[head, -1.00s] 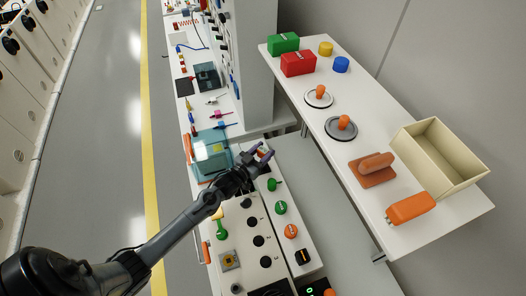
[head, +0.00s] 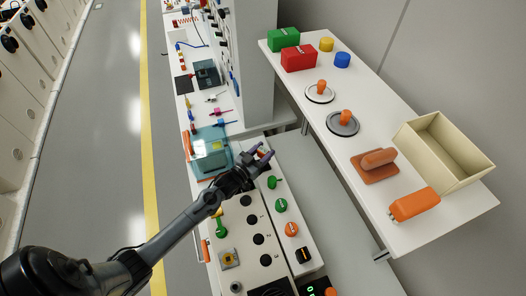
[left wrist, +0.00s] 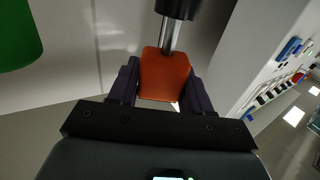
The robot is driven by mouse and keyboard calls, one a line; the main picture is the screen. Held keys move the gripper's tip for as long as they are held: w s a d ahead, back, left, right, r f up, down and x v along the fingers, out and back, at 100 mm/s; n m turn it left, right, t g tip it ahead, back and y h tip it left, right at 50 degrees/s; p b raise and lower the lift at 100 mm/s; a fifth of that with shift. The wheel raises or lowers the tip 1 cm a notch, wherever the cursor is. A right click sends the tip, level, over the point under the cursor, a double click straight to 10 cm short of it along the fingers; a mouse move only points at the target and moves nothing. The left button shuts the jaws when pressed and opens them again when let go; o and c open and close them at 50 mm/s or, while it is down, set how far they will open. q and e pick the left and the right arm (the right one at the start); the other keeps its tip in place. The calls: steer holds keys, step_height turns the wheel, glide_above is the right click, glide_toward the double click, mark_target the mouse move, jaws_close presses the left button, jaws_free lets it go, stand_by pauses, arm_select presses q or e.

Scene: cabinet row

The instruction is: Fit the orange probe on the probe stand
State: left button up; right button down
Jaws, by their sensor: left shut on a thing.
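My left gripper (head: 264,158) reaches over the white bench, near the top end of the control panel. In the left wrist view its fingers (left wrist: 162,88) are shut on an orange block-shaped piece (left wrist: 165,75), which I take to be the orange probe. A shiny metal shaft runs from it up to a black cylindrical part (left wrist: 178,8) at the picture's top edge. Whether that black part belongs to the probe or to a stand, I cannot tell. In the head view the fingers mostly hide the held piece. I cannot pick out the probe stand for certain. My right gripper is out of view.
A green part (left wrist: 18,35) looms close at upper left in the wrist view. The panel carries a green lever (head: 273,183), a green button (head: 281,205) and an orange button (head: 291,229). A teal box (head: 209,152) stands left of the gripper. A shelf (head: 300,100) holds several objects.

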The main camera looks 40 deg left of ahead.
arm_select(q)
steer(key=shift+f+b, duration=0.7)
steer(key=shift+f, duration=0.4)
steer(key=o, duration=1.2)
steer(key=shift+r, duration=0.55)
step_height(320, 180, up, 3)
steer(key=shift+f, duration=0.15)
steer(key=d+r, duration=0.2)
steer(key=d, duration=0.2)
steer(key=d+r, duration=0.2)
steer(key=d, duration=0.1)
steer(key=d+r, duration=0.3)
steer(key=d, duration=0.1)
steer(key=shift+w+d+r, duration=0.1)
steer(key=shift+d, duration=0.25)
